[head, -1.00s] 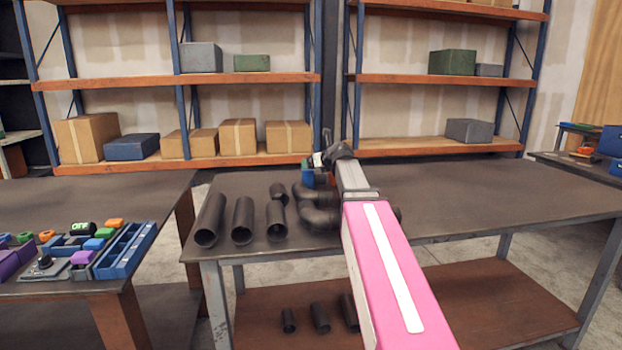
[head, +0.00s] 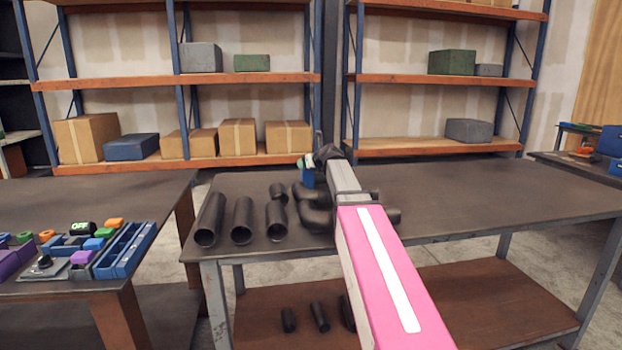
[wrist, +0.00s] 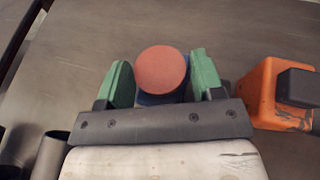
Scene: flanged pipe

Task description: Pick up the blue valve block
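The blue valve block (head: 307,179) shows near the far end of the black pipe fittings on the middle table, partly hidden by my arm. In the wrist view, the blue block (wrist: 147,99) lies between the two green fingers of my gripper (wrist: 161,78). A round red top covers most of the block in that view. The fingers stand one on each side, very close to it. I cannot tell whether they touch it. In the head view, my gripper (head: 305,162) is small, at the block's upper side, and mostly hidden by my wrist.
An orange object with a dark part (wrist: 267,92) lies right of my gripper in the wrist view. Black pipes (head: 243,220) and a black elbow (head: 314,218) stand close by on the table (head: 500,195). The table's right side is clear. A blue tray (head: 126,250) sits on the left table.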

